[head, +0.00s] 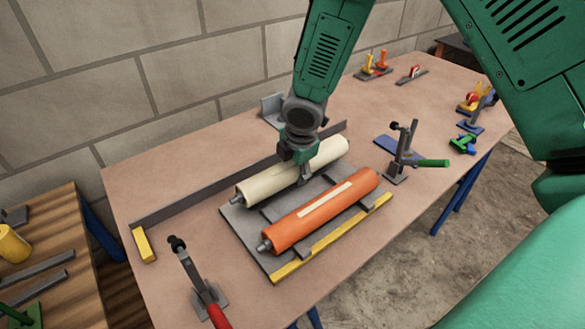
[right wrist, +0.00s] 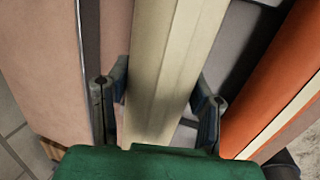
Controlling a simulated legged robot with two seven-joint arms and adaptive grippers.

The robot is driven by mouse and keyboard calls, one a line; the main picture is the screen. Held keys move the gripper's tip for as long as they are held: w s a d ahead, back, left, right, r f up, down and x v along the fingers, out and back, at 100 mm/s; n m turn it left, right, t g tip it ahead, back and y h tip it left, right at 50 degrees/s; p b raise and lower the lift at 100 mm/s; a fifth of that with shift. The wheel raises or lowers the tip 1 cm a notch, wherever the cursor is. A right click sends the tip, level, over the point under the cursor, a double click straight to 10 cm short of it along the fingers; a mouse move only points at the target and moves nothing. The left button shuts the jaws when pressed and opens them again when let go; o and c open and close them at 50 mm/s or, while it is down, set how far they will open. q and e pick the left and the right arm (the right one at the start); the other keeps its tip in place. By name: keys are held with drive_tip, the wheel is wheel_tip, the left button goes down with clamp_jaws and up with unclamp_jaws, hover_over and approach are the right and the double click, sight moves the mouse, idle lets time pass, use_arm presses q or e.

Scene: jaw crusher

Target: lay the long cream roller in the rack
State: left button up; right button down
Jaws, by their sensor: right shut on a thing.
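The long cream roller (head: 262,184) lies lengthwise over the far side of the rack (head: 248,236), a grey plate with cross slats and a yellow front edge. An orange roller (head: 290,229) with a pale strip lies parallel on the near side. My right gripper (head: 303,176) reaches down from above and is shut around the cream roller's middle. In the right wrist view, the fingers of my right gripper (right wrist: 160,100) flank the cream roller (right wrist: 168,50). Whether the roller touches the rack is hidden. My left gripper is not in view.
A long grey rail (head: 185,196) runs behind the rack. A red-handled clamp (head: 205,296) stands at front left, a green-handled clamp (head: 402,155) at right. A yellow block (head: 144,244) lies left. Several coloured tools sit far right.

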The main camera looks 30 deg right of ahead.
drive_tip(key=shift+a+r, duration=0.15)
drive_tip(key=shift+a, duration=0.25)
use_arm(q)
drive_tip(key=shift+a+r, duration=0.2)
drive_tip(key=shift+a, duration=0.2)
use_arm(e)
drive_tip(key=shift+a, duration=0.25)
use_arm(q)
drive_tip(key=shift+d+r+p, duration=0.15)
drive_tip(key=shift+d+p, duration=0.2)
use_arm(e)
drive_tip(key=shift+d, duration=0.35)
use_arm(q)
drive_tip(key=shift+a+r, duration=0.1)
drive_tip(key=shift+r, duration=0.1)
use_arm(e)
drive_tip(key=shift+a, duration=0.1)
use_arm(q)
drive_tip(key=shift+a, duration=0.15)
use_arm(e)
drive_tip(key=shift+a, duration=0.15)
drive_tip(key=shift+f, duration=0.2)
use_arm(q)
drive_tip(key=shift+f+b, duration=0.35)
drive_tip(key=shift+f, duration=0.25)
use_arm(e)
drive_tip(key=shift+f, duration=1.3)
